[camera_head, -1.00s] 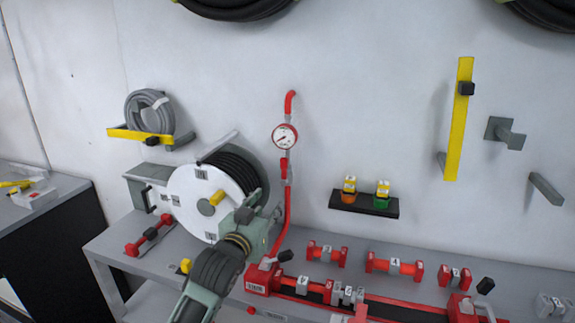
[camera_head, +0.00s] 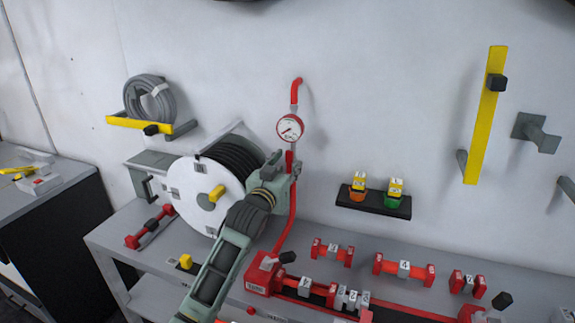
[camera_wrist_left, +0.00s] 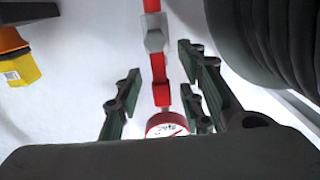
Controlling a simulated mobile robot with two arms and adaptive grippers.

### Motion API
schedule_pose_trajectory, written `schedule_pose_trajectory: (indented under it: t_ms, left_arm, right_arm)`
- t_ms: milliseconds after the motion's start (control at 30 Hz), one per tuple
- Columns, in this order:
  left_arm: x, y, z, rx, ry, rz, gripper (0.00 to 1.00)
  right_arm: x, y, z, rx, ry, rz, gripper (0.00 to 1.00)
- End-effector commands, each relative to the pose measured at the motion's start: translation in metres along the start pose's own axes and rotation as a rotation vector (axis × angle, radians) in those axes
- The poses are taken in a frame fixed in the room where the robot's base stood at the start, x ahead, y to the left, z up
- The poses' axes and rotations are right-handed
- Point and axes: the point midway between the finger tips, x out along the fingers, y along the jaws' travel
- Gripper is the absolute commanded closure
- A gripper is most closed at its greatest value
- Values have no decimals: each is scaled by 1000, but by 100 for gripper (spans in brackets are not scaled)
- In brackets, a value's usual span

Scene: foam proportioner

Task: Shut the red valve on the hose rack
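The red valve lever (camera_head: 289,160) is on the vertical red pipe (camera_head: 292,215), just below the round pressure gauge (camera_head: 290,128). In the left wrist view the red lever (camera_wrist_left: 160,68) runs roughly along the pipe, beside a grey valve body (camera_wrist_left: 154,41), with the gauge (camera_wrist_left: 167,124) below. My left gripper (camera_head: 284,160) is at the valve and partly hides it in the head view. In the wrist view my left gripper (camera_wrist_left: 157,92) is open, its fingers either side of the pipe line. I cannot tell whether a finger touches the lever. My right gripper is not in view.
A hose reel (camera_head: 200,195) with a white disc stands close left of the pipe. Red fittings (camera_head: 403,268) lie on the grey bench (camera_head: 340,257). A small black shelf (camera_head: 373,203) holds orange and green items.

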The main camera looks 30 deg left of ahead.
Motion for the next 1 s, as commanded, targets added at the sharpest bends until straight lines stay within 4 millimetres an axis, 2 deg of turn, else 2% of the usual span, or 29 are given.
schedule_pose_trajectory:
  t_ms: [33,133,333,600,733,1000]
  left_arm:
    - [2,0,0,1,-1,0,64]
    - [4,0,0,1,-1,0,64]
    - [4,0,1,1,-1,0,65]
    - [4,0,1,0,-1,0,89]
    - [3,0,1,0,-1,0,100]
    - [3,0,1,0,-1,0,100]
  right_arm:
    - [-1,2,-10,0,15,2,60]
    - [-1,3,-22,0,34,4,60]
    - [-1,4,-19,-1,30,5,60]
    - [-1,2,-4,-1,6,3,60]
    - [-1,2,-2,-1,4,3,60]
    - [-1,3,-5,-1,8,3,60]
